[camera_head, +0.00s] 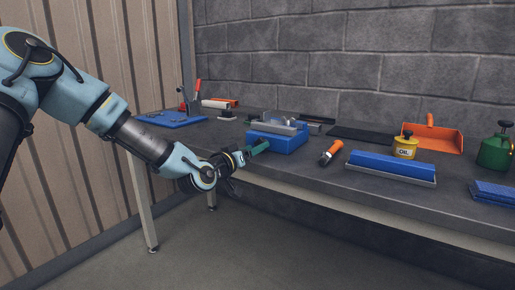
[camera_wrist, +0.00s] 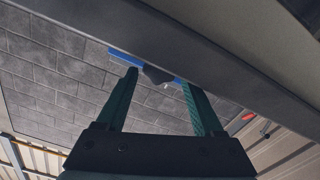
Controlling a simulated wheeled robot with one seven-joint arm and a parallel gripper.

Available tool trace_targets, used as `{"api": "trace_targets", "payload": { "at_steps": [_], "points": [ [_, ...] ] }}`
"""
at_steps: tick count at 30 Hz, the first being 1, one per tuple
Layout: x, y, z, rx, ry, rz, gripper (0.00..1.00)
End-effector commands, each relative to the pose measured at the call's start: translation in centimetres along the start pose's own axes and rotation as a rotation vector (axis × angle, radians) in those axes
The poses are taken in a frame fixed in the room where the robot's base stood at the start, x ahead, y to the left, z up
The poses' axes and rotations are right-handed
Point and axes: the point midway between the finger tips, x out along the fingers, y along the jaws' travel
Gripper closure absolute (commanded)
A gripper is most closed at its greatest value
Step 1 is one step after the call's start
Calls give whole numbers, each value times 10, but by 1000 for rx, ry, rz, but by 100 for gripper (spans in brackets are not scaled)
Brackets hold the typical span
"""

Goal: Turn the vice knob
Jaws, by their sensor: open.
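The vice with its blue base (camera_head: 277,142) and grey top sits near the front edge of the workbench. My gripper (camera_head: 256,148) is at the vice's left front side, with its green fingers pointing toward it. In the wrist view the two green fingers are apart and empty. A dark knob-like part (camera_wrist: 157,75) shows between the fingertips, beside a blue strip of the vice (camera_wrist: 125,58). I cannot tell whether a finger touches it. The knob is not clearly seen in the head view, where my gripper covers that side.
An orange-handled tool (camera_head: 331,152), a blue brush-like block (camera_head: 391,167) and a yellow oil can (camera_head: 405,146) stand to the right. An orange dustpan (camera_head: 433,137) and a green can (camera_head: 495,150) are farther right. The workbench edge (camera_head: 370,205) runs close to my gripper. A blue plate (camera_head: 170,119) lies at left.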

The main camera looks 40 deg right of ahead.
Motion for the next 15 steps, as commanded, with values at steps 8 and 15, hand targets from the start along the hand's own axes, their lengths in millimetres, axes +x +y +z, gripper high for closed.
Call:
{"api": "trace_targets", "payload": {
  "at_steps": [8,15],
  "points": [
    [-56,-1,1,2,-2,-2,31],
    [-82,-1,0,0,0,-1,31]
  ]
}}
